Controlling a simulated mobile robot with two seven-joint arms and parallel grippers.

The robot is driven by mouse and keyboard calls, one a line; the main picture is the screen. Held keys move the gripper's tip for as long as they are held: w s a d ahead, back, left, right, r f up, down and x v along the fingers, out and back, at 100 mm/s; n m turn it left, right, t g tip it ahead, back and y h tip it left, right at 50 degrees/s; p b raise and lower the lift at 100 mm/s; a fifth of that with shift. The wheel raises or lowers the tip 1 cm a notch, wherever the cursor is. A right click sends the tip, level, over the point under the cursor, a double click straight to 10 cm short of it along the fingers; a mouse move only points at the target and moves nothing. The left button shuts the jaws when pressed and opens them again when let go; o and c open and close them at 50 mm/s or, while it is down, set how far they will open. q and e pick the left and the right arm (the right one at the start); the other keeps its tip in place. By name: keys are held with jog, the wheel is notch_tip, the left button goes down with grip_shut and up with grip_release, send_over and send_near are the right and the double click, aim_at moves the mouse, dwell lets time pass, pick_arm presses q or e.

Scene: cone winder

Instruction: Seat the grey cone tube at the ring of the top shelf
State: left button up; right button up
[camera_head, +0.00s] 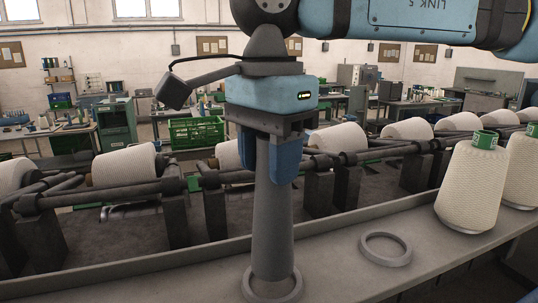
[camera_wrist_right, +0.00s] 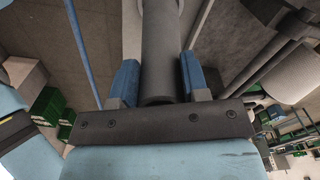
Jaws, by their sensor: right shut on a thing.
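The grey cone tube (camera_head: 272,225) stands upright, wide end down, over a grey ring (camera_head: 272,292) on the top shelf (camera_head: 330,266). Its lower end appears within the ring's outline; I cannot tell whether it rests fully on the shelf. My right gripper (camera_head: 268,172) is shut on the tube near its top, one blue finger on each side. The right wrist view shows the tube (camera_wrist_right: 160,55) between the fingers (camera_wrist_right: 160,78), its far end near the ring. My left gripper is not in view.
An empty grey ring (camera_head: 386,249) lies on the shelf to the right. White yarn cones (camera_head: 472,188) stand further right. Behind the shelf runs the winder with several lying yarn packages (camera_head: 126,166) and dark arms. A green crate (camera_head: 196,132) and workbenches are in the background.

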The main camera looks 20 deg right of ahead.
jog(key=shift+f+b, duration=0.45)
jog(key=shift+f, duration=0.15)
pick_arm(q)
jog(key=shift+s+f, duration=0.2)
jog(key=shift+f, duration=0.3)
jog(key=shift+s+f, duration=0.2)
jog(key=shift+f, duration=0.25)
pick_arm(e)
jog(key=shift+f, duration=0.2)
pick_arm(q)
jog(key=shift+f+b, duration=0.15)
jog(key=shift+b, duration=0.25)
pick_arm(e)
jog(key=shift+f, duration=0.25)
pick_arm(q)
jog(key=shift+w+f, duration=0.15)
pick_arm(e)
jog(key=shift+f, duration=0.2)
pick_arm(q)
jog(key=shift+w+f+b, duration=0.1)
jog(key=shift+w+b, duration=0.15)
jog(key=shift+b, duration=0.2)
pick_arm(e)
jog(key=shift+f, duration=0.3)
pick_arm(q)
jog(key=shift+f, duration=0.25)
pick_arm(e)
jog(key=shift+f, duration=0.15)
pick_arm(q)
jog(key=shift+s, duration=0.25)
